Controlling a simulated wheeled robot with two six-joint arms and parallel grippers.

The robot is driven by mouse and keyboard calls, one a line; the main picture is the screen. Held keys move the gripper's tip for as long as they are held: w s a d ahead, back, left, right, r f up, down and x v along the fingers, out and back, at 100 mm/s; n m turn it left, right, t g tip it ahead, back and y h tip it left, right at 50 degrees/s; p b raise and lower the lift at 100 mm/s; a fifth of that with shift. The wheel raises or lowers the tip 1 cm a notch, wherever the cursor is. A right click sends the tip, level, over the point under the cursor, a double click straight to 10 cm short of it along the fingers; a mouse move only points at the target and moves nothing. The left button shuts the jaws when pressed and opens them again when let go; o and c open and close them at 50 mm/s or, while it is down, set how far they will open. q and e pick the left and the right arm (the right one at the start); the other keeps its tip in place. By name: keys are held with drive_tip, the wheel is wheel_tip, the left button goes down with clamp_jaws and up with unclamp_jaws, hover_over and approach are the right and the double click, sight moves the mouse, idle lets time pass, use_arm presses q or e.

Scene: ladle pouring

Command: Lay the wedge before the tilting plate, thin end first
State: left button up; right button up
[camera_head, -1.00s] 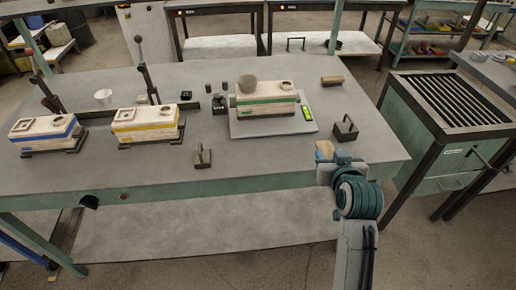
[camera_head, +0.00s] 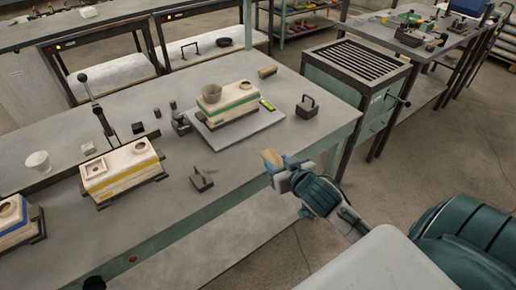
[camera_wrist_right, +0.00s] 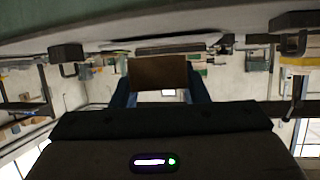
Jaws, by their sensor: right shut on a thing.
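The wedge is a small tan wooden piece (camera_head: 270,157) held at the tip of my right gripper (camera_head: 279,167). My right gripper is shut on it, above the table's front edge. In the right wrist view, the wedge is a brown block (camera_wrist_right: 158,73) between the two blue fingers. Which end is thin cannot be told. The tilting plate (camera_head: 258,135) is a flat grey plate farther back on the table, apart from the wedge. My left gripper is not in view.
A dark handled weight (camera_head: 307,108) stands right of the plate, another (camera_head: 201,181) in front of it. A yellow-striped mould (camera_head: 122,172) stands at left. A wooden cylinder (camera_head: 267,71) lies behind. Bare table (camera_head: 235,168) lies between plate and front edge.

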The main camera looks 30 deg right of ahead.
drive_tip(key=s+d+n+y, duration=0.1)
drive_tip(key=s+d, duration=0.2)
drive_tip(key=n+y, duration=0.1)
hover_over(264, 148)
drive_tip(key=s+a, duration=0.1)
drive_tip(key=s, duration=0.1)
drive_tip(key=shift+s+a+f, duration=0.15)
drive_tip(key=shift+a+f, duration=0.05)
drive_tip(key=shift+f, duration=1.95)
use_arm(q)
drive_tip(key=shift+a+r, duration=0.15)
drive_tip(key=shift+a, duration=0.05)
use_arm(e)
drive_tip(key=shift+f, duration=0.15)
drive_tip(key=shift+f, duration=0.1)
drive_tip(key=o, duration=1)
drive_tip(key=shift+c, duration=0.2)
